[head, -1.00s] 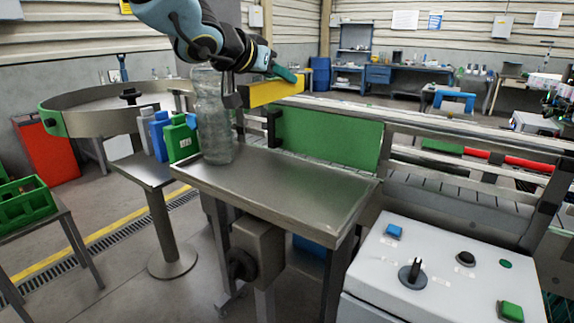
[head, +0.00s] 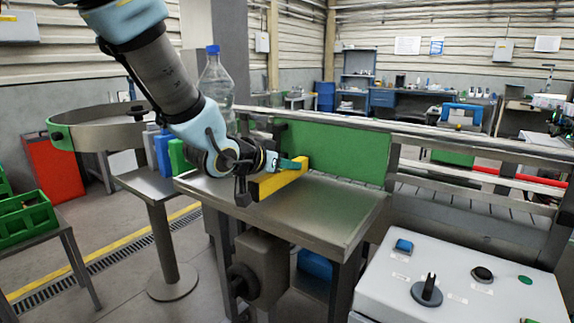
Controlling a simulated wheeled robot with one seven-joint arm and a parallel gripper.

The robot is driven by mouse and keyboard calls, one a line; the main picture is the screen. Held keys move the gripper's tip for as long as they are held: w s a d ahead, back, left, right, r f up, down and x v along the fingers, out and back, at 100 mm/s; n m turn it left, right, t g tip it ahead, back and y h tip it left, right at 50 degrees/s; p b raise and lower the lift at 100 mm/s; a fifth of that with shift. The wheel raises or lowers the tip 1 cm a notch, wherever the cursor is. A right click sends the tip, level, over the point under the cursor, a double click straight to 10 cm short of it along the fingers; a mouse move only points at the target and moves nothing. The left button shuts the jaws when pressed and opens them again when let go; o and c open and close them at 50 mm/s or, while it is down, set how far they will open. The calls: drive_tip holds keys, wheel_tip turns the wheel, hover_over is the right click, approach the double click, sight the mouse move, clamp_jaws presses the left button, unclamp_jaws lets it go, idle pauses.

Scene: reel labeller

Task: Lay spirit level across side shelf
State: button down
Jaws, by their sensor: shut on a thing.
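The yellow spirit level (head: 280,181) is in my gripper (head: 287,166), which is shut on it. The level is low at the side shelf (head: 325,208), a bare steel top, over its left and back part. Its long side slants from front left to back right. I cannot tell whether its underside touches the shelf or is slightly above it. My gripper and wrist hide part of the level's left end and the shelf's left side.
A clear bottle with a blue cap (head: 215,85) stands behind my arm. A green panel (head: 335,150) rises along the shelf's back edge. Blue and green containers (head: 163,155) stand at left. A control box (head: 450,285) is at front right. The shelf's right part is clear.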

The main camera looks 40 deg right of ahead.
drive_tip(key=shift+f, duration=0.2)
drive_tip(key=shift+f+b, duration=0.55)
drive_tip(key=shift+b, duration=0.1)
drive_tip(key=c, duration=0.6)
unclamp_jaws()
drive_tip(key=shift+c, duration=0.2)
drive_tip(key=shift+r+p, duration=0.55)
drive_tip(key=shift+p, duration=0.1)
drive_tip(key=shift+a+r, duration=0.2)
drive_tip(key=shift+a, duration=0.1)
drive_tip(key=b+v, duration=0.1)
drive_tip(key=v, duration=1)
drive_tip(key=shift+s+a, duration=0.1)
drive_tip(key=shift+a, duration=0.05)
